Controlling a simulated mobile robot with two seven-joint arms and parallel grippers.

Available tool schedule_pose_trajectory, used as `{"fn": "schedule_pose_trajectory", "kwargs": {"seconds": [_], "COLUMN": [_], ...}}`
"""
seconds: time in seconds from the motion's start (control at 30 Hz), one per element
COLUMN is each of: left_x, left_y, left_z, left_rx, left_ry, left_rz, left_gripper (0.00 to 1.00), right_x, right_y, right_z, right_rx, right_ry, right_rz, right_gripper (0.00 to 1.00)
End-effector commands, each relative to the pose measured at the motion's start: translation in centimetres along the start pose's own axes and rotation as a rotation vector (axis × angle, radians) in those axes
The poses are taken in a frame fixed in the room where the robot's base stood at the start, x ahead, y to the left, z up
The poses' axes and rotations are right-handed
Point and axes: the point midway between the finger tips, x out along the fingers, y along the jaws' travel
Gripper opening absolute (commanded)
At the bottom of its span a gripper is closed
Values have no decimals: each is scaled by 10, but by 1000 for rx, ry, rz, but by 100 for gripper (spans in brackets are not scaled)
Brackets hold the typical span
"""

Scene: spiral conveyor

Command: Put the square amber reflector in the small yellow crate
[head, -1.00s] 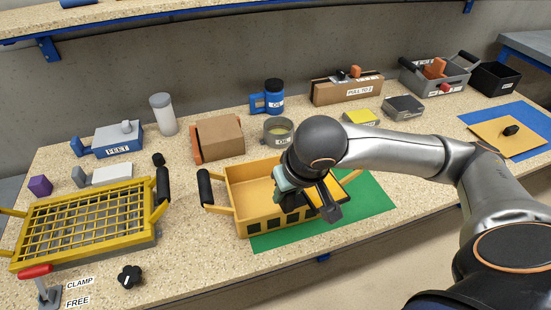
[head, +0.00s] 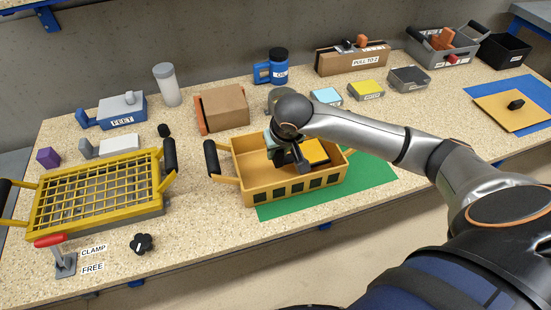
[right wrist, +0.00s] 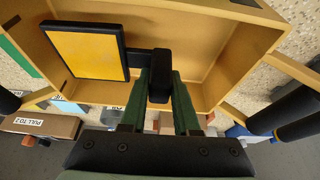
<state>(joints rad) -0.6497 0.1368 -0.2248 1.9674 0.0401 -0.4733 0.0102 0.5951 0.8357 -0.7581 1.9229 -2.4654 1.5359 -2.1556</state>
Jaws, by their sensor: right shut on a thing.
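The square amber reflector (head: 313,151) has an amber face in a black frame, with a black grip block on one side. My right gripper (head: 290,162) is shut on that block; the block also shows between the fingers in the right wrist view (right wrist: 159,75). The small yellow crate (head: 262,192) has black handles and stands on the bench, partly on a green mat. The reflector is within the crate's outline, toward its right part, roughly level. I cannot tell whether it touches the crate floor. My left gripper is not in view.
A green mat (head: 372,177) lies right of the crate. A yellow grid rack (head: 100,195) stands to the left, with a red-handled clamp (head: 60,255) in front.

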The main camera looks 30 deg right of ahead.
Motion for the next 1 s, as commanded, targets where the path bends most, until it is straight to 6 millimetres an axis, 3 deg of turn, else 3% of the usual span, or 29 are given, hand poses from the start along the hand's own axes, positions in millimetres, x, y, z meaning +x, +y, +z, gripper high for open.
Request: {"fn": "schedule_pose_trajectory", "kwargs": {"seconds": [0.27,0.43,0.83,0.87,1.0], "left_x": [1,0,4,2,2], "left_y": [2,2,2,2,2], "left_z": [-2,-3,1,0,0], "left_rx": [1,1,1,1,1], "left_ry": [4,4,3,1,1], "left_rz": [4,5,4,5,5], "left_gripper": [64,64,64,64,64], "right_x": [20,42,49,48,48], "right_y": [-3,-3,-2,-2,-2], "right_z": [-5,6,7,7,7], "right_rx": [2,2,0,0,0], "right_ry": [-1,-3,2,2,1], "right_rz": [-1,-1,0,0,0], "right_gripper": [0,0,0,33,49]}}
